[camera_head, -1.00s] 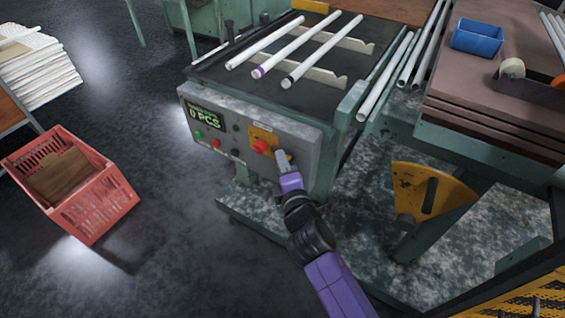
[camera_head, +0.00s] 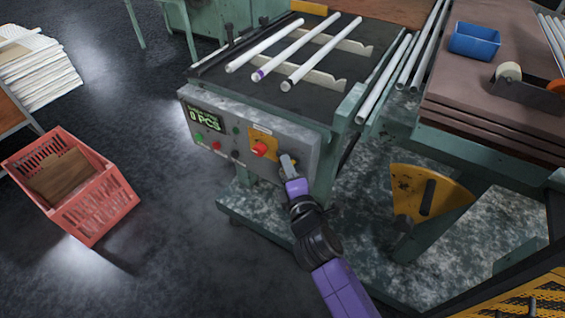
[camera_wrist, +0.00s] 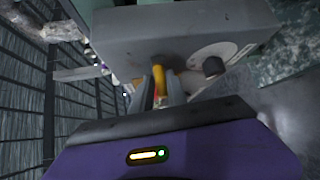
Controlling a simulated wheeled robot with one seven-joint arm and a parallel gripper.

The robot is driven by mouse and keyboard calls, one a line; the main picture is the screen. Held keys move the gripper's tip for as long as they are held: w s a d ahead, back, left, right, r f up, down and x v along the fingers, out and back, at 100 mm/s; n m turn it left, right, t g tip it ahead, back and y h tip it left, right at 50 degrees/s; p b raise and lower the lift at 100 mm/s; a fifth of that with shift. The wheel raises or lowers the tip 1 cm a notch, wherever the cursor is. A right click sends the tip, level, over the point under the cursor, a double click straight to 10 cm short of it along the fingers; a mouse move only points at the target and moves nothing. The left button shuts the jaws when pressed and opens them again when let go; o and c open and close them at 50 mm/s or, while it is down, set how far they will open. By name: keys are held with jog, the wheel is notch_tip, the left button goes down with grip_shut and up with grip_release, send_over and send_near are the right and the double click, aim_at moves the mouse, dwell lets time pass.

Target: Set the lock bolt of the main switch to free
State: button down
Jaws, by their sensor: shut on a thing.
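The main switch is a red knob (camera_head: 260,149) on a yellow plate (camera_head: 264,137), on the grey front panel (camera_head: 215,104) of the tube machine. My gripper (camera_head: 287,162) is at the panel, just right of the red knob. In the wrist view my gripper (camera_wrist: 158,92) is shut on a narrow yellow piece (camera_wrist: 160,78), which I take to be the lock bolt. The fingers hide most of it, so its exact position cannot be told. A bit of red shows beside the fingers there.
A display (camera_head: 203,117) reads "0 PCS" left of the switch, with several small buttons below and beside it. White tubes (camera_head: 318,58) lie on the machine top. A red crate (camera_head: 110,205) stands on the floor at left. A yellow quadrant plate (camera_head: 408,190) is at right.

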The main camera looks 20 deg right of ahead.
jog(key=shift+s+d+f+p, duration=0.15)
jog(key=shift+s+d+f, duration=0.15)
jog(key=shift+s, duration=0.25)
jog(key=shift+s+d+f+p, duration=0.2)
jog(key=shift+s+d, duration=0.15)
jog(key=shift+s, duration=0.15)
jog(key=c, duration=1.4)
grip_release()
jog(key=shift+r, duration=0.1)
jog(key=shift+w+r, duration=0.1)
jog(key=shift+r, duration=0.05)
jog(key=v, duration=0.8)
jog(key=shift+b, duration=0.3)
